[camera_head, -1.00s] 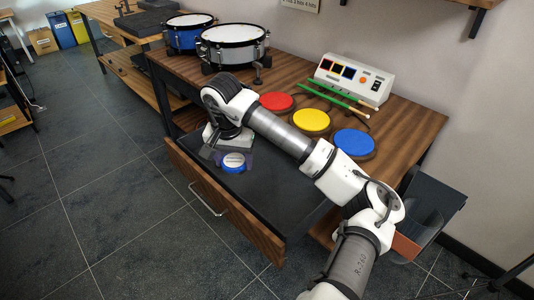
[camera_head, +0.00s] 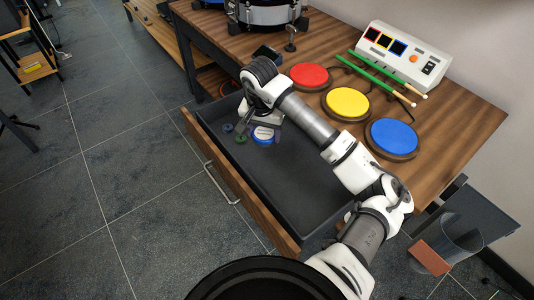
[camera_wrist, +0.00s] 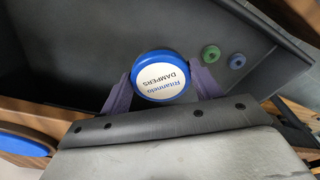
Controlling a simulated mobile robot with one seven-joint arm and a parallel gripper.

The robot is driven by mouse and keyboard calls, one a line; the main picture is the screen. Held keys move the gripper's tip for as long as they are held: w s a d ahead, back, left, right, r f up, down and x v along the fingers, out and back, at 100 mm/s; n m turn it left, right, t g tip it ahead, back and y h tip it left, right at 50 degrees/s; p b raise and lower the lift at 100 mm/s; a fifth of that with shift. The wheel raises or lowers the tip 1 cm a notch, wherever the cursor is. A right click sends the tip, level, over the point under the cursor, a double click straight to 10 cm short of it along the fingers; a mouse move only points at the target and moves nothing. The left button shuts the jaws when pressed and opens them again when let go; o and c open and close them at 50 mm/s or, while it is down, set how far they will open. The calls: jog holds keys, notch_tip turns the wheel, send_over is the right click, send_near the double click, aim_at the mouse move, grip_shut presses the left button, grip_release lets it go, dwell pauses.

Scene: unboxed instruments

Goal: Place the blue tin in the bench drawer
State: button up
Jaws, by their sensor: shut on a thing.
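The blue tin (camera_head: 264,135) has a white round label reading "DAMPERS", seen clearly in the wrist view (camera_wrist: 160,78). My gripper (camera_wrist: 163,88) is shut on it, one finger on each side. In the head view my gripper (camera_head: 262,125) is over the far left part of the bench drawer (camera_head: 247,196). The drawer is pulled out, with a wooden front, a metal handle and a dark interior. The tin shows against the dark interior; I cannot tell whether it touches the floor.
A small green ring (camera_wrist: 210,54) and a small blue ring (camera_wrist: 237,61) lie in the drawer beside the tin. Red (camera_head: 309,76), yellow (camera_head: 347,102) and blue (camera_head: 393,137) pads sit on the bench top. The drawer's nearer part is clear.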

aim_at(265, 163)
notch_tip(265, 163, down, 11)
jog(key=shift+r, duration=0.1)
jog(key=shift+f, duration=0.25)
jog(key=shift+f, duration=0.25)
jog(key=o, duration=1)
jog(key=shift+r, duration=0.1)
jog(key=shift+r, duration=0.1)
jog(key=r, duration=0.4)
jog(key=s+r, duration=0.1)
jog(key=r, duration=0.7)
jog(key=shift+s+a, duration=0.15)
jog(key=shift+a, duration=0.05)
